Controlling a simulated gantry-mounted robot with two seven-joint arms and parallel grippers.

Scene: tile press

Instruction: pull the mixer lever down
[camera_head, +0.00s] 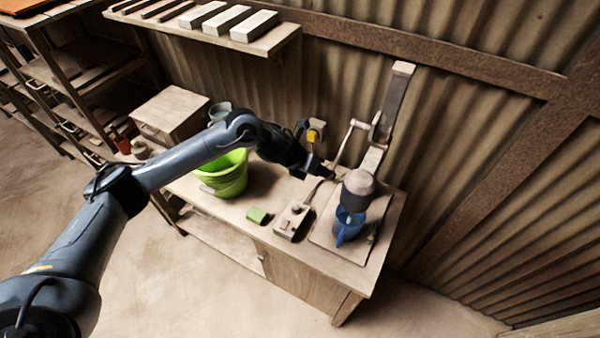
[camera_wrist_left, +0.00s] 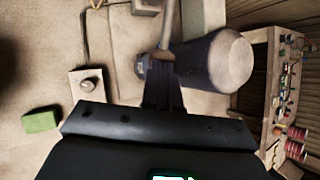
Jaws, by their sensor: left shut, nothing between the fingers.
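The mixer stands at the right end of the bench, with a tall upright column (camera_head: 393,100), a grey motor head (camera_head: 357,186) and a blue jug (camera_head: 348,224) below the head. Its thin lever (camera_head: 347,142) slants from the column towards my gripper. My left gripper (camera_head: 327,172) is shut and empty, just left of the motor head. In the left wrist view the shut fingers (camera_wrist_left: 161,82) point at the lever rod (camera_wrist_left: 168,28), beside the motor head (camera_wrist_left: 215,62). I cannot tell whether they touch the lever. My right gripper is not in view.
A green bucket (camera_head: 224,175) stands on the bench under my left arm. A small green block (camera_head: 257,215) and a control box (camera_head: 292,219) lie left of the mixer. A shelf (camera_head: 270,43) with pale blocks hangs on the corrugated wall behind.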

